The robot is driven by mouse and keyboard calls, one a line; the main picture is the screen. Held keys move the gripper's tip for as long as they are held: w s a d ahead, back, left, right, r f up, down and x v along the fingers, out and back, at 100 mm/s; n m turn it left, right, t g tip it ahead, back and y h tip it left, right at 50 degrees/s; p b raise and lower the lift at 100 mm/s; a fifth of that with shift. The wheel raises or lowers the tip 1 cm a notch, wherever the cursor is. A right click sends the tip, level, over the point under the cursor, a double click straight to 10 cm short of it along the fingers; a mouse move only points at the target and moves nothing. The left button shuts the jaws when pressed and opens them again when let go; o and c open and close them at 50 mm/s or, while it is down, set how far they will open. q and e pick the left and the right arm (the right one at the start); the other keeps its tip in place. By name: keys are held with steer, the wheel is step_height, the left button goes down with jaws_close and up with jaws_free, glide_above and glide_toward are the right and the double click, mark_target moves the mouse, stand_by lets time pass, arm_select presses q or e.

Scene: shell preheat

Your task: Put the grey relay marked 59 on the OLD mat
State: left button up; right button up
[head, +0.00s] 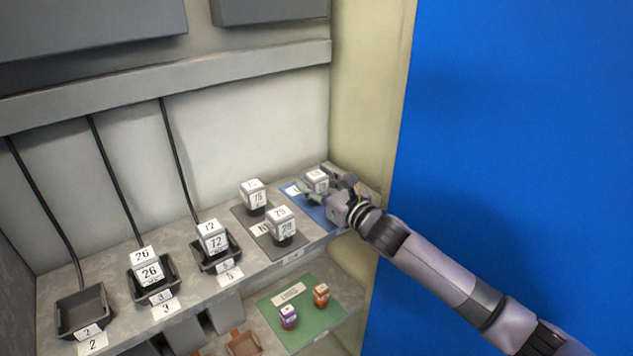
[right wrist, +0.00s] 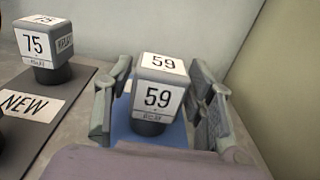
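The grey relay marked 59 (right wrist: 160,95) stands upright on the blue mat (right wrist: 172,137) in the right wrist view. In the head view the relay (head: 316,178) is at the right end of the shelf, partly hidden by my right gripper. The blue mat (head: 318,212) shows there too; its label is too covered to read. My right gripper (head: 326,184) is open around the relay. In the right wrist view its fingers (right wrist: 160,92) are on both sides, with a clear gap at the left; contact at the right is unclear. My left gripper is not in view.
The dark NEW mat (head: 259,231), left of the blue mat, bears relay 75 (head: 253,196) and another relay (head: 281,225). Sockets farther left hold relays 72 (head: 212,238) and 26 (head: 148,266); socket 2 (head: 83,308) is empty. A wall closes the right end.

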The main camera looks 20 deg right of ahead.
steer(key=shift+o, duration=0.3)
steer(key=shift+r, duration=0.1)
steer(key=shift+r, duration=0.25)
steer(key=b+v, duration=0.2)
steer(key=v, duration=1)
steer(key=shift+f, duration=0.1)
